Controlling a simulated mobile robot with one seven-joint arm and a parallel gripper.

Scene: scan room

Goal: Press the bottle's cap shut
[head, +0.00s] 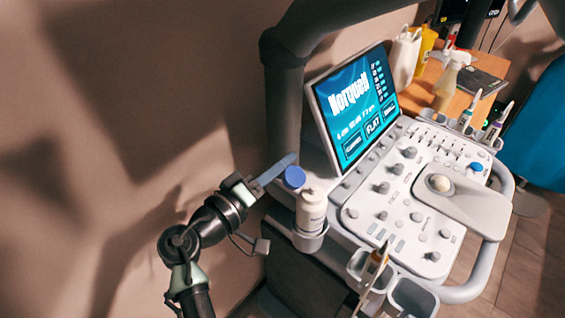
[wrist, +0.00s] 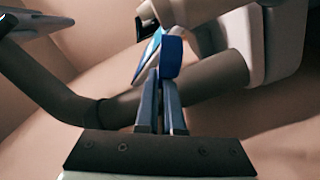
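The white bottle (head: 311,210) stands upright in a holder at the left side of the ultrasound console. Its blue cap (head: 294,177) stands open, tipped up at the bottle's upper left, off the bottle's mouth. My gripper (head: 292,158) is at the cap's upper left, its blue fingers close together and pointing toward the console. In the wrist view the fingers (wrist: 159,76) look shut with nothing clearly between them. The blue cap (wrist: 172,55) shows right at their tips; I cannot tell whether they touch it.
The console (head: 420,200) with its lit screen (head: 355,105) stands to the right of the bottle. A spray bottle (head: 447,85) stands behind. The wall is close on the left.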

